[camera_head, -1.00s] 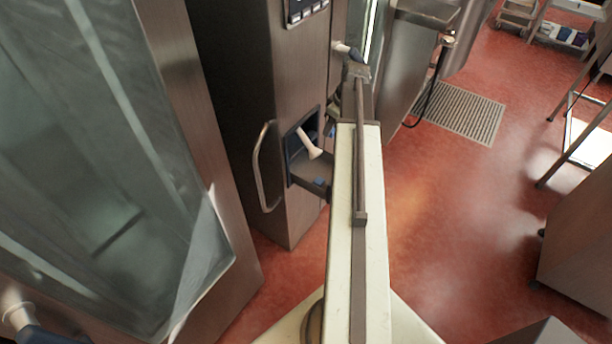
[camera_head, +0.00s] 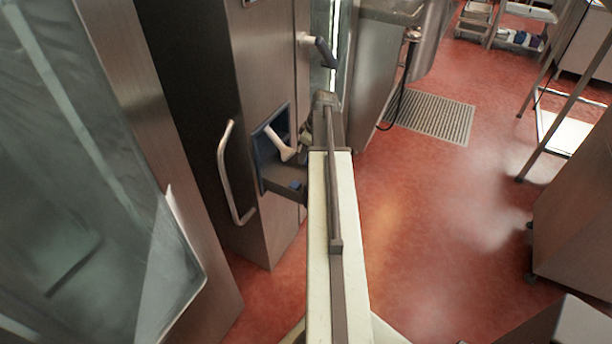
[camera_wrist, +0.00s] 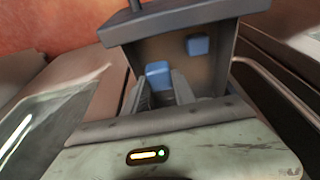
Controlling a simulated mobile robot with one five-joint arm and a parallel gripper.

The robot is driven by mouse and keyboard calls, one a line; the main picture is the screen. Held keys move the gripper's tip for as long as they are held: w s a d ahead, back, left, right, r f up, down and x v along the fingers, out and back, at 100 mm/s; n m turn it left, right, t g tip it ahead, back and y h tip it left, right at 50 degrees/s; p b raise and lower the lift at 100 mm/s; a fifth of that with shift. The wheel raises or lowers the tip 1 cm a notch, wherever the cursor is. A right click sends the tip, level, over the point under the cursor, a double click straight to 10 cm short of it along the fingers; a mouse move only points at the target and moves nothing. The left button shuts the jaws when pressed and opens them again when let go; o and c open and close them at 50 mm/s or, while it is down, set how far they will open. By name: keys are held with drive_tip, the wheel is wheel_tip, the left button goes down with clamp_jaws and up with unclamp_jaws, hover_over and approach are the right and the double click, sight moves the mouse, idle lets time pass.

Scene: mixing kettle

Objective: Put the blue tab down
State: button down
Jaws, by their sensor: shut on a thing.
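The blue tab (camera_wrist: 158,74) sits between the two fingers of my gripper (camera_wrist: 160,92) in the wrist view, and the gripper is shut on it. It is close in front of a dark grey box-like part (camera_wrist: 225,62). I cannot tell whether the tab touches that part. A second small blue block (camera_wrist: 197,45) shows on the face of this part, right of and above the held tab. In the head view, a small blue piece (camera_head: 297,186) shows at the front of a grey tray; I cannot tell which block it is. My fingertips are not clear there.
A steel cabinet (camera_head: 185,60) has a blue-framed recess with a pale lever (camera_head: 271,134) and a bar handle (camera_head: 229,172). A black-and-white door handle (camera_head: 318,48) is above. A glass-fronted unit (camera_head: 80,180) stands left. Red floor (camera_head: 440,220) is open to the right.

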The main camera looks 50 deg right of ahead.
sight(306, 164)
drive_tip(key=shift+f, duration=0.15)
wheel_tip(306, 164, down, 4)
drive_tip(key=b, duration=0.3)
drive_tip(key=shift+r, duration=0.2)
drive_tip(key=shift+f+b, duration=0.7)
drive_tip(key=shift+b, duration=0.15)
drive_tip(key=c, duration=1)
unclamp_jaws()
drive_tip(key=shift+r, duration=0.1)
drive_tip(key=p+v, duration=1.3)
drive_tip(key=shift+w+a+r, duration=0.1)
